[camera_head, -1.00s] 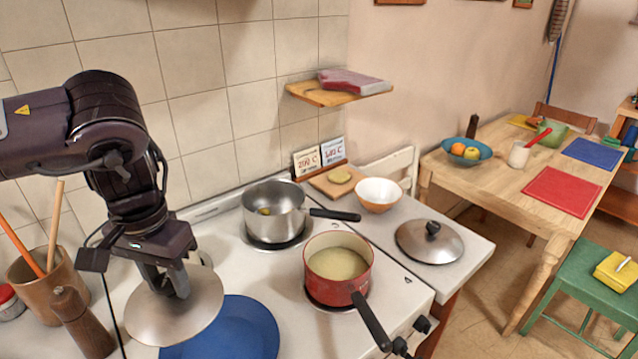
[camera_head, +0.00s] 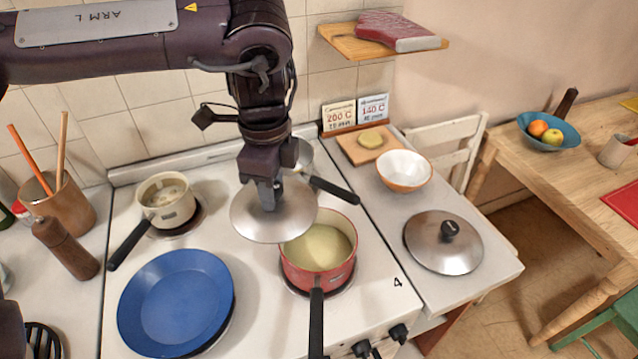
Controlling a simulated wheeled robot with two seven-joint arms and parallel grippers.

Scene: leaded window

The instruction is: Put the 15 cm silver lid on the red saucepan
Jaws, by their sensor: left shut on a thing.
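My left gripper (camera_head: 268,200) is shut on a silver lid (camera_head: 262,225) and holds it level above the stove. The lid is at the left of the red saucepan (camera_head: 318,277) and overlaps part of its rim in the picture. The red saucepan stands on the front right burner with pale yellow contents, its black handle toward me. My right gripper is not in view.
A steel saucepan (camera_head: 304,156) stands behind the held lid, mostly hidden. A cream pan (camera_head: 167,203) and a blue plate (camera_head: 176,301) are at left on the stove. A white and orange bowl (camera_head: 404,171) stands on the right counter.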

